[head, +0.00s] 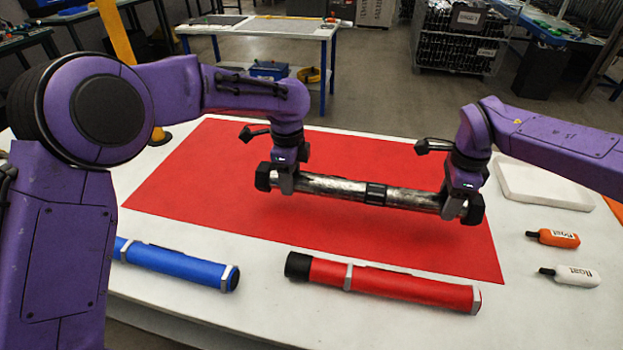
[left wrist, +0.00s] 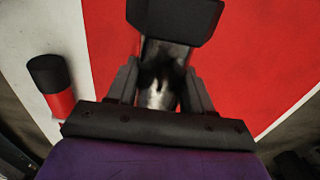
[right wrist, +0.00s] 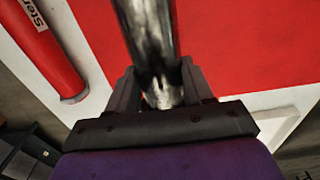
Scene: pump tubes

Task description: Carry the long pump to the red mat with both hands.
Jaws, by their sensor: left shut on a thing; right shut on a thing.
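The long pump (head: 335,188) is a worn silver-grey tube with black ends and a dark band (head: 375,194) near its middle. It lies level over the red mat (head: 210,185), with a shadow on the mat beneath it, so it looks slightly raised. My left gripper (head: 284,182) is shut on its left end, and my right gripper (head: 456,203) is shut on its right end. In the left wrist view the tube (left wrist: 160,85) sits between the fingers beside a black end cap. In the right wrist view the tube (right wrist: 150,45) runs between the fingers.
A blue tube (head: 180,265) and a red tube (head: 385,285) lie on the white table along the mat's near edge. The mat's left part is bare.

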